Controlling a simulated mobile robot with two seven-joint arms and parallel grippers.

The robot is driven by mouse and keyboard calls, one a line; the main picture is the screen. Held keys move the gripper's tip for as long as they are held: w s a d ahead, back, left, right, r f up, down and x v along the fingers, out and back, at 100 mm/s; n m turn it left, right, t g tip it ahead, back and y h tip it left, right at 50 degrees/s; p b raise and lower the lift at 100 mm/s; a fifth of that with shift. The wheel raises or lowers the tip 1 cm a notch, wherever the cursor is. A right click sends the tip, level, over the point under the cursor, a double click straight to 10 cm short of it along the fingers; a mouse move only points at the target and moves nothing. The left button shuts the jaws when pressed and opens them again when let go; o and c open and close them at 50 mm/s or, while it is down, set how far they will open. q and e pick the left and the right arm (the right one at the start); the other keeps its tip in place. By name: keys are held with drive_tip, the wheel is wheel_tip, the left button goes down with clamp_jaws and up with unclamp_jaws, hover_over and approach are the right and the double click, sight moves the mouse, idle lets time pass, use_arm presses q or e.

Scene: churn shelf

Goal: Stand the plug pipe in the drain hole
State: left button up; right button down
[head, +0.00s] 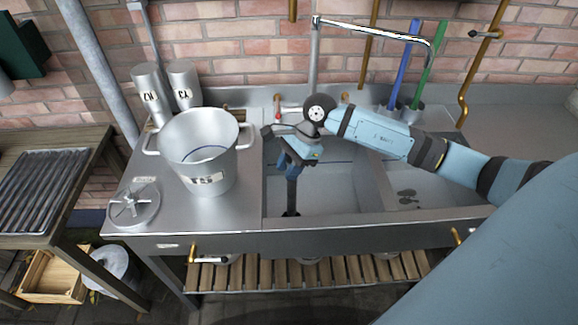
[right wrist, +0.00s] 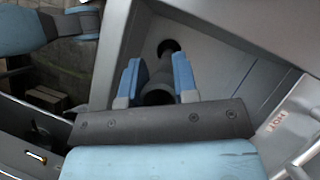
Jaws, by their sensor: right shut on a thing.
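The plug pipe (head: 292,194) is a dark upright tube in the left basin of the steel sink (head: 335,190). My right gripper (head: 292,174) reaches down into that basin and is shut on the pipe's upper part. In the right wrist view, the pipe (right wrist: 159,88) lies between the two blue fingers of the gripper (right wrist: 158,78). The dark drain hole (right wrist: 167,46) shows at the pipe's far end in the basin floor. I cannot tell whether the pipe's lower end is in the hole or just above it. My left gripper is not in view.
A large steel pot (head: 205,150) stands on the counter left of the basin, with two labelled canisters (head: 150,88) behind and a round metal disc (head: 133,205) in front. A divider separates the right basin. A faucet (head: 375,28) arches behind, near blue and green handles.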

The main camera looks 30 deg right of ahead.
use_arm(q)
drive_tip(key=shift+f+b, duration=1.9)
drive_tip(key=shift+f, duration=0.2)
use_arm(e)
drive_tip(key=shift+f, duration=2.35)
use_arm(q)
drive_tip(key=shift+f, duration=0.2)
use_arm(e)
drive_tip(key=c, duration=0.8)
unclamp_jaws()
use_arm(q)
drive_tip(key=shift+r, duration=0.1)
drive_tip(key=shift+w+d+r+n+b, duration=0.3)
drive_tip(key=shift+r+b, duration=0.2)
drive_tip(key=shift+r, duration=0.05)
use_arm(e)
drive_tip(key=v, duration=1.4)
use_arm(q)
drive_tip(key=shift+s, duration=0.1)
use_arm(e)
drive_tip(key=shift+s+a, duration=0.1)
